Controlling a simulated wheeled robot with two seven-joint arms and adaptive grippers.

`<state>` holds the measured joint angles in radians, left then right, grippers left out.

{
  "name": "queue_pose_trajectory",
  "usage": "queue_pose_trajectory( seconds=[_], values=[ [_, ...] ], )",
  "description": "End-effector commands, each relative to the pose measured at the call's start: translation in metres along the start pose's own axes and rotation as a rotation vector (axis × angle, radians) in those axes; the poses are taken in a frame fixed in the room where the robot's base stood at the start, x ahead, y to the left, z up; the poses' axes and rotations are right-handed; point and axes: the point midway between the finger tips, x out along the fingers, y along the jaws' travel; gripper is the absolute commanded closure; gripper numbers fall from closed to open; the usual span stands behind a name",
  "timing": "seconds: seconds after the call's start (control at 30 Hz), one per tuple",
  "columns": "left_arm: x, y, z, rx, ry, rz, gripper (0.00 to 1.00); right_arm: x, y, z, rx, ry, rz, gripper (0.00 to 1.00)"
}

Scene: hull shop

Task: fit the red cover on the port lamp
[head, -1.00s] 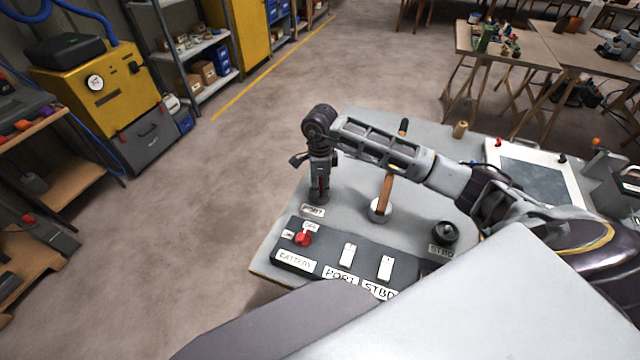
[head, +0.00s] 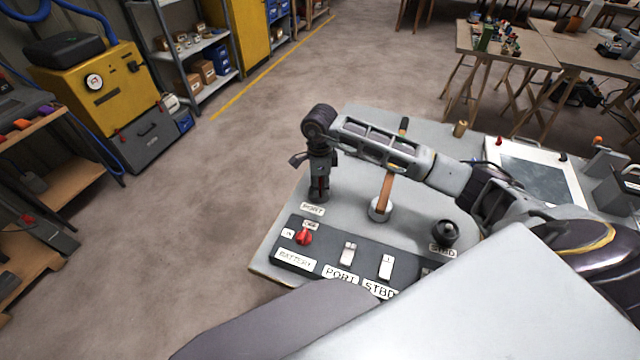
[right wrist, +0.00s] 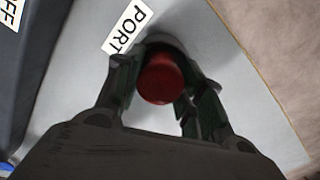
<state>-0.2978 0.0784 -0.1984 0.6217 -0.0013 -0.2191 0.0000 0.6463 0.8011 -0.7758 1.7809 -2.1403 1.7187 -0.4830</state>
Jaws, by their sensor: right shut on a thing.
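The red cover (right wrist: 160,80) is between the fingers of my right gripper (right wrist: 152,92) in the right wrist view. In the head view my right gripper (head: 319,188) points down at the port lamp's place, just behind the PORT label (head: 312,209). The port lamp is otherwise hidden by the gripper and cover. I cannot tell whether the cover is seated on it. My left gripper is out of view.
The switch panel (head: 294,232) with a red battery knob (head: 304,237) lies in front of the gripper. The dark starboard lamp (head: 445,232) stands to the right. The bench's left edge is close.

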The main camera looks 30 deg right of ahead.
Motion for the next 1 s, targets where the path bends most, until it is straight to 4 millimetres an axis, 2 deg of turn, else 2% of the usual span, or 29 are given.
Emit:
queue_pose_trajectory(
  seconds=[0.43,0.47,0.6,0.63,0.87,1.0],
  values=[
    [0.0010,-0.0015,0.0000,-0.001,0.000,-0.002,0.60,0.0009,0.0000,0.0000,0.000,0.000,0.000,0.78],
    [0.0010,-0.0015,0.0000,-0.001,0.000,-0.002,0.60,0.0009,0.0000,0.0000,0.000,0.000,0.000,0.58],
    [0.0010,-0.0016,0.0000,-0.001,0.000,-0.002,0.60,0.0008,0.0000,0.0001,0.000,0.000,0.000,0.40],
    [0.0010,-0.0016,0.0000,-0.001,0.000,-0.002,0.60,0.0008,0.0000,0.0001,0.000,0.000,0.000,0.36],
    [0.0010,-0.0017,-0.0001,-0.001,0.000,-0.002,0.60,0.0006,-0.0001,0.0001,0.000,-0.001,0.000,0.36],
    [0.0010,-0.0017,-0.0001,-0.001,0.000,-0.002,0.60,0.0005,-0.0001,0.0001,0.000,-0.001,0.000,0.19]
  ],
)
